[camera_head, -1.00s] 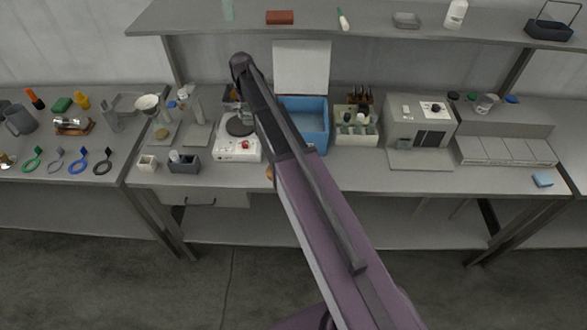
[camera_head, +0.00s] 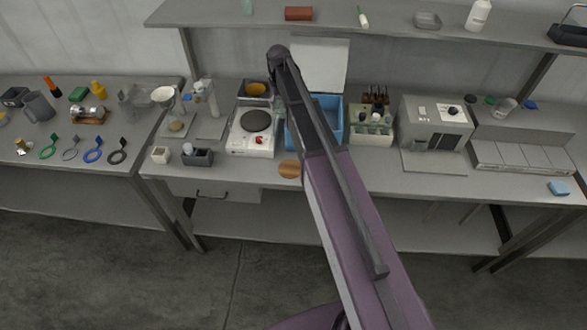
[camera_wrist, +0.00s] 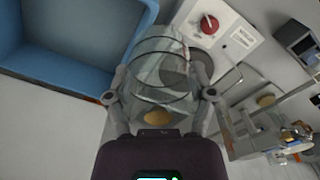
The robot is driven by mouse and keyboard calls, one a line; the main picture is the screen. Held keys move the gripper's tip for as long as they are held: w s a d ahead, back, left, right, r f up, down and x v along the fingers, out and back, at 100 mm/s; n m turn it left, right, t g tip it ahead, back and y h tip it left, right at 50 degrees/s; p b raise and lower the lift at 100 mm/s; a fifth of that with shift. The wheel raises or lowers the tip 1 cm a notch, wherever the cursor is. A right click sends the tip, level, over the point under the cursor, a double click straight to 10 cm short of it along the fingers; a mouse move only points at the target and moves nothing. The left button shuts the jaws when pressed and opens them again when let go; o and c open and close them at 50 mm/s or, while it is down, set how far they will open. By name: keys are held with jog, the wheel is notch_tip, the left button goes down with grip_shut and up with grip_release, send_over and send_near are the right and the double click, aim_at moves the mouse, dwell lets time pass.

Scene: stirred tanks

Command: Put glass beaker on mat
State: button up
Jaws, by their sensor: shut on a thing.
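The clear glass beaker (camera_wrist: 160,72) shows in the wrist view between the fingers of my gripper (camera_wrist: 160,95), which is shut on it. The hotplate shows through and behind the glass. In the head view my arm hides most of the gripper, near the back of the bench between the hotplate and the blue bin. A round brown disc (camera_head: 290,168), which looks like a cork mat, lies bare at the bench's front edge, just right of the hotplate. A flat grey pad (camera_head: 211,128) lies left of the hotplate.
The white hotplate (camera_head: 253,133) with a red knob stands left of the blue bin (camera_head: 335,103). A bottle rack (camera_head: 372,136) and a grey machine (camera_head: 432,125) stand to the right. A dark tray with a yellow item (camera_head: 256,89) is behind the hotplate. A shelf (camera_head: 390,18) hangs above.

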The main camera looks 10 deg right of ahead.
jog(key=s+a+f+b, duration=0.3)
jog(key=s+f, duration=0.1)
jog(key=s, duration=0.4)
jog(key=s+a+f+b, duration=0.3)
jog(key=s+b, duration=0.1)
jog(key=s, duration=0.4)
jog(key=s+a+f+b, duration=0.4)
jog(key=s, duration=0.4)
jog(key=shift+s+f+m, duration=0.3)
jog(key=shift+s, duration=0.05)
jog(key=shift+w+d, duration=0.1)
jog(key=w+d, duration=0.3)
jog(key=w+d+f+b, duration=0.1)
jog(key=w+d, duration=0.2)
jog(key=w, duration=0.1)
jog(key=w+d, duration=0.3)
jog(key=w, duration=0.1)
jog(key=shift+d+f+b, duration=0.2)
jog(key=shift+d+b, duration=0.05)
jog(key=shift+b, duration=0.15)
jog(key=shift+w+d, duration=0.35)
jog(key=shift+w, duration=0.15)
notch_tip(320, 180, down, 4)
jog(key=b, duration=0.3)
jog(key=shift+r+b, duration=0.15)
jog(key=shift+b, duration=0.2)
